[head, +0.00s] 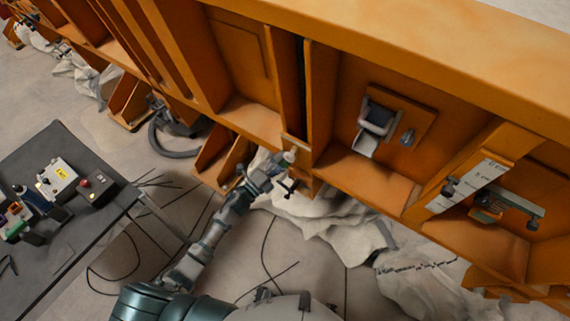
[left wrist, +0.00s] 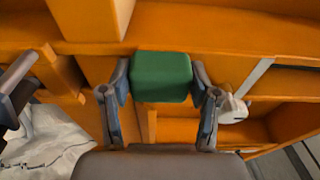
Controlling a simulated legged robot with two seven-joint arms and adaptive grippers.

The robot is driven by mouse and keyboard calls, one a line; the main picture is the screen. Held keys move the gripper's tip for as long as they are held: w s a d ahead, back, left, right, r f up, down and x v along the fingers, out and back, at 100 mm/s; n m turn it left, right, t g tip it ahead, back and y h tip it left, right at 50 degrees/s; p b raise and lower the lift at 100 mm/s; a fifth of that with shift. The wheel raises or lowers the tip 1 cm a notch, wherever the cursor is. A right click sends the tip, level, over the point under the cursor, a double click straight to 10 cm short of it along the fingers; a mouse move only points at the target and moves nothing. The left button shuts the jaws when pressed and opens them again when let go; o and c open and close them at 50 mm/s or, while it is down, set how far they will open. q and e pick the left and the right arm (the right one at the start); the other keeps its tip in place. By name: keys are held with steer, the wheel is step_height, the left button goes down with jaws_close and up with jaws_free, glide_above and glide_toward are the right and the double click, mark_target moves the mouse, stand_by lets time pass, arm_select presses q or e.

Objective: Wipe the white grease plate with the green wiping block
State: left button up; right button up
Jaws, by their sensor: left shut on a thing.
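The green wiping block (left wrist: 161,77) is between the two fingers of my left gripper (left wrist: 161,85) in the left wrist view, and they are shut on it. In the head view my left gripper (head: 275,174) is at the lower edge of the orange sandbed wall (head: 345,178); the green block cannot be made out there. A small white rounded piece (left wrist: 233,108) shows just right of the right finger in the left wrist view. I cannot identify the white grease plate for sure. My right gripper is not in view.
Crumpled white cloth (head: 330,225) lies on the floor below the wall. A grey bracket (head: 378,118) and a white marked strip (head: 470,185) sit in the wall's bays. A dark table (head: 65,250) with several boxes stands left. Thin cables cross the floor.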

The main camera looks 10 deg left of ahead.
arm_select(q)
steer(key=shift+d, duration=0.1)
steer(key=v, duration=0.5)
steer(key=shift+s+d+p, duration=0.15)
steer(key=shift+d+p, duration=0.1)
steer(key=shift+p, duration=0.15)
steer(key=shift+s+a, duration=0.1)
steer(key=shift+s, duration=0.4)
steer(key=shift+f, duration=0.1)
steer(key=v, duration=0.3)
steer(key=shift+s, duration=0.15)
steer(key=shift+d, duration=0.2)
